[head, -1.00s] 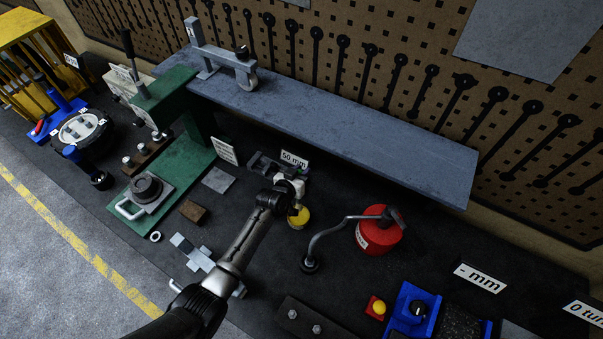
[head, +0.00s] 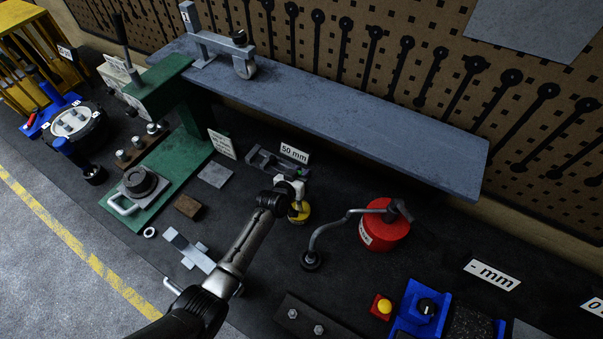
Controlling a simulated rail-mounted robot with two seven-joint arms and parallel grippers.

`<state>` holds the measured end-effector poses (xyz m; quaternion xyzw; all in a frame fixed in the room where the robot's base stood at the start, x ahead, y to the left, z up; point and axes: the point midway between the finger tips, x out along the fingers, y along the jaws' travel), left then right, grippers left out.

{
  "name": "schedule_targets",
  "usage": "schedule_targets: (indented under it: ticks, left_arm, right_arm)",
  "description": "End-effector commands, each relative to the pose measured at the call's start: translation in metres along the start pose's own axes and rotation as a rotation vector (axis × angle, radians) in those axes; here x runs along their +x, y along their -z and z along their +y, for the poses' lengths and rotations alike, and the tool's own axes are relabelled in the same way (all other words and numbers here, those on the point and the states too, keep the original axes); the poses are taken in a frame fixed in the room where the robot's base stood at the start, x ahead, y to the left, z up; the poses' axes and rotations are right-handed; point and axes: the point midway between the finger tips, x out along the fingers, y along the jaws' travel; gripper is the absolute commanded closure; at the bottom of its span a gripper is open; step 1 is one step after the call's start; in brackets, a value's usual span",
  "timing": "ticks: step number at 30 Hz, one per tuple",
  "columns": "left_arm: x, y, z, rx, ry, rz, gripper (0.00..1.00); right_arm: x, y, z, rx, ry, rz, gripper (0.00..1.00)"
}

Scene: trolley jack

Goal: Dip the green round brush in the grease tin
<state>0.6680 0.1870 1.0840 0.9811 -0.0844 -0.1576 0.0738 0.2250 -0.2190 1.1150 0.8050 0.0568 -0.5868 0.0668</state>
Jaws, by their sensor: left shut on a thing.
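My left gripper (head: 293,188) reaches in from the lower left to the middle of the bench. Its pale fingers are shut just above a small yellow tin (head: 299,215), which I take to be the grease tin. The fingers and wrist cover the back of the tin and its opening. My right gripper is not in view.
A red can (head: 384,232) with a bent grey handle stands right of the tin. A green press (head: 170,120) stands left. A grey shelf (head: 340,110) overhangs behind. A blue fixture (head: 415,315) and yellow button (head: 383,306) are at the front right.

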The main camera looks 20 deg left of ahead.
Motion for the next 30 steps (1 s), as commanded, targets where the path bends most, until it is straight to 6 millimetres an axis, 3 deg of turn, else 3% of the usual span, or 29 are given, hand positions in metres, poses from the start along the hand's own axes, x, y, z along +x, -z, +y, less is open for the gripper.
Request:
schedule_targets:
  ticks: [30]
  left_arm:
    - [0.0017, -0.0046, -0.0009, 0.0, 0.0, 0.001, 0.98]
  right_arm:
    - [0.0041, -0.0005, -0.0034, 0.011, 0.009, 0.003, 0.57]
